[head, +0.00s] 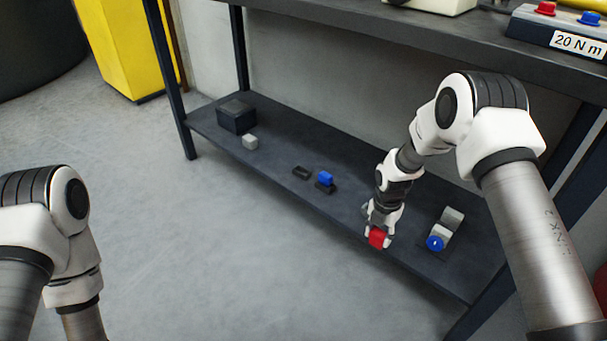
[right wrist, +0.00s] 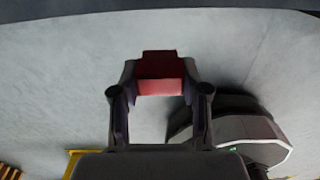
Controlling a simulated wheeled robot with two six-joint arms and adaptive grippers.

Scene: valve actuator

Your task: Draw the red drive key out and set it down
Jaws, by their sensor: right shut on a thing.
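The red drive key (head: 377,238) is in my right gripper (head: 380,227), near the front edge of the lower shelf in the head view. In the right wrist view the red key (right wrist: 160,72) sits between the fingertips of my right gripper (right wrist: 158,88), which is shut on it. Whether the key touches the shelf cannot be told. To the right stands a grey valve piece (head: 452,217) with a blue round part (head: 434,243) at its front. My left arm shows at the lower left of the head view, but its gripper is out of view.
The lower shelf (head: 275,160) also bears a dark box (head: 236,116), a small grey block (head: 250,142), a black holder (head: 301,172) and a blue key (head: 325,178) in a dark holder. The upper shelf (head: 400,32) hangs above. Bare shelf lies between these things.

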